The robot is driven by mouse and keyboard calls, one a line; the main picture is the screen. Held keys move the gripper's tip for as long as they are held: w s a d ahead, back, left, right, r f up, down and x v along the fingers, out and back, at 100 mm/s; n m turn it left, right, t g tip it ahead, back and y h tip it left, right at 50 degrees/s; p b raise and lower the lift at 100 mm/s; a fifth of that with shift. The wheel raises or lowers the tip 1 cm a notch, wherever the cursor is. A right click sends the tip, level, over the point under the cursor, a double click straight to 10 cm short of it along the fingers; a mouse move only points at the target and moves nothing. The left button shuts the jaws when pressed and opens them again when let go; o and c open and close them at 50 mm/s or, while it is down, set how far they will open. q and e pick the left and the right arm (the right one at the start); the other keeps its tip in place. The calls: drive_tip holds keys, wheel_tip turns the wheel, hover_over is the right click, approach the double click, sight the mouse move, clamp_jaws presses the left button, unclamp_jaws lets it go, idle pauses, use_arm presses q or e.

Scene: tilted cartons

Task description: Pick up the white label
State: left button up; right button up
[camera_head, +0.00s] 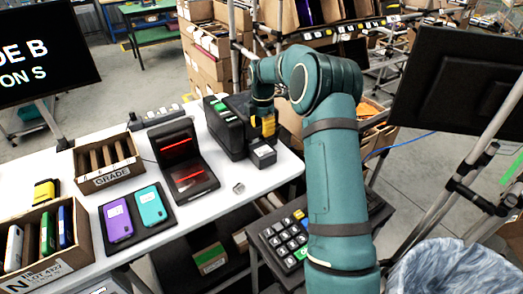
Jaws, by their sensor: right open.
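A small pale grey-white piece (238,187) lies on the white table near its right front edge, right of the black scanner stand. It may be the white label, but it is too small to tell. My right arm reaches in from the lower right and bends down over the table's right end. My right gripper (264,130) points down there beside the black box with green tops, above and to the right of the pale piece and apart from it. It is open; its fingertips are small and partly hidden. My left gripper is not in view.
The black box with green tops (222,122) and the scanner stand with red lines (183,172) stand close by. Purple (117,221) and teal (151,206) devices lie on a dark tray. A keypad (283,238) sits below the table edge. A lined bin (455,268) stands right.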

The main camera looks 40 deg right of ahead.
hover_over(264, 151)
drive_tip(key=f, duration=0.5)
drive_tip(key=shift+w+a+f, duration=0.1)
drive_tip(key=shift+w+a, duration=0.1)
drive_tip(key=shift+s+d+f+b, duration=0.1)
drive_tip(key=shift+f+b, duration=0.25)
drive_tip(key=shift+f, duration=1.05)
drive_tip(key=shift+s+d+f+b, duration=0.1)
drive_tip(key=shift+f+b, duration=0.2)
drive_tip(key=shift+f, duration=1.05)
clamp_jaws()
